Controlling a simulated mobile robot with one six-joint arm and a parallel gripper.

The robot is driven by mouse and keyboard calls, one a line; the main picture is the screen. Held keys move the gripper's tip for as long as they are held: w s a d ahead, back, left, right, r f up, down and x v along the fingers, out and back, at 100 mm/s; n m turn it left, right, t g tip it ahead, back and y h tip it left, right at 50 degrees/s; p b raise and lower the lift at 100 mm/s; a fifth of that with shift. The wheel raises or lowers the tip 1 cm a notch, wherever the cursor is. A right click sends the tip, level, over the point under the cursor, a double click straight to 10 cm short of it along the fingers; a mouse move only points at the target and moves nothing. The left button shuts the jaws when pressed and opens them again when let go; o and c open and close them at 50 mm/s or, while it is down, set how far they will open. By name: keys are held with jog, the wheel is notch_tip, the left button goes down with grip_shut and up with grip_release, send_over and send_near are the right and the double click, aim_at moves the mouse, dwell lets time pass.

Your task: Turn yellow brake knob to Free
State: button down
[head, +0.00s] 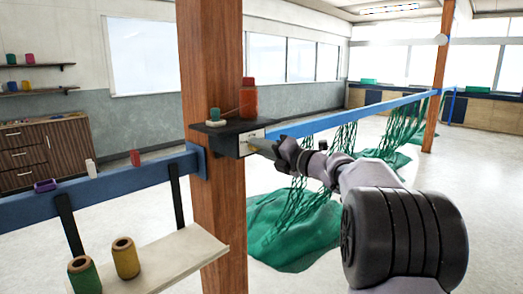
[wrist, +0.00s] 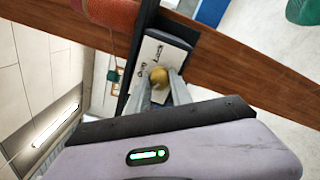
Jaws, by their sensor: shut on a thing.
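The yellow brake knob (wrist: 159,77) sits on a pale label plate (wrist: 150,57) with dark lettering, seen in the wrist view. The lettering is too small and turned to read for certain. My gripper (wrist: 161,88) is shut on the knob, with one finger on each side. In the head view my gripper (head: 276,147) reaches the front of the dark box on the wooden post, and the knob is hidden there. The label plate (head: 254,135) shows partly beside it. I cannot tell which setting the knob points to.
The dark shelf (head: 228,130) on the wooden post (head: 212,70) carries an orange spool (head: 249,100) and a small green one (head: 214,114). A blue rail (head: 350,112) with hanging green nets runs back right. A white shelf (head: 165,265) holds spools at lower left.

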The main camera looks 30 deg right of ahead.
jog(key=shift+r, duration=0.2)
jog(key=c, duration=1.2)
grip_release()
jog(key=shift+f, duration=0.1)
jog(key=shift+o, duration=0.2)
jog(key=p+v, duration=0.4)
jog(key=v, duration=1.3)
jog(key=shift+s, duration=0.25)
